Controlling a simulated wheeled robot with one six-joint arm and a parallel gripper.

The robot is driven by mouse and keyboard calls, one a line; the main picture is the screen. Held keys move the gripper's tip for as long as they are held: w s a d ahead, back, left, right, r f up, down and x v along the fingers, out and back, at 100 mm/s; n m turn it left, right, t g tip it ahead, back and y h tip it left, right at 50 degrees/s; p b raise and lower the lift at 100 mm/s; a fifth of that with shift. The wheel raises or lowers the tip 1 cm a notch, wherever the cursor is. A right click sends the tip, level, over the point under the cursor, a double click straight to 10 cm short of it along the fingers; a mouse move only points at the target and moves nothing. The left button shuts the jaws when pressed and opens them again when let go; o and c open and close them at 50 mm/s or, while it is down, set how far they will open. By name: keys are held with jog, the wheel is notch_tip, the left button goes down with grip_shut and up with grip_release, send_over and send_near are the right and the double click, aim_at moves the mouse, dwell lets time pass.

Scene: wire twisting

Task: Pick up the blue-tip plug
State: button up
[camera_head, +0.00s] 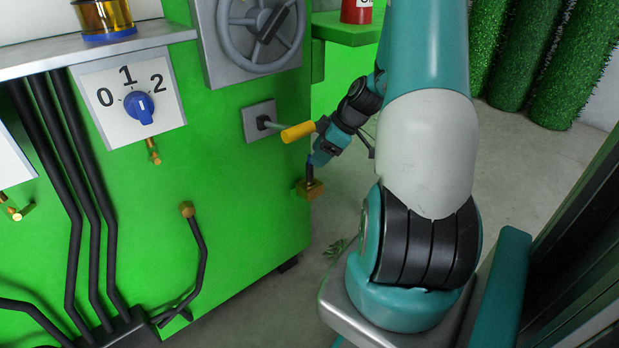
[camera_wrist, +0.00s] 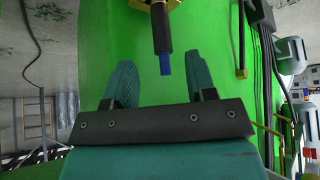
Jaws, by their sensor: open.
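The blue-tip plug (camera_wrist: 162,32) shows in the wrist view as a dark cylinder with a blue end, joined to a brass piece (camera_wrist: 146,4) at the top of the picture. My gripper (camera_wrist: 153,66) is open, with one finger on each side of the blue end. I see no finger touching it. In the head view, my gripper (camera_head: 312,163) is small and partly merged with the plug, just above a brass block (camera_head: 310,188) at the green cabinet's right edge. The exact gap there is too small to tell.
The green cabinet (camera_head: 250,215) fills the left. A lever with a yellow handle (camera_head: 298,132) sticks out right beside my arm. A handwheel (camera_head: 262,30) and a blue dial (camera_head: 139,106) are on the cabinet. A black cable with a brass end (camera_head: 187,209) stands lower left.

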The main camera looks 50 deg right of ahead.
aim_at(310, 165)
jog(key=b+x, duration=0.1)
jog(key=x, duration=0.1)
jog(key=b+x, duration=0.1)
jog(key=x, duration=0.2)
jog(key=shift+s+a, duration=0.15)
jog(key=shift+a, duration=0.05)
jog(key=shift+r, duration=0.15)
grip_shut()
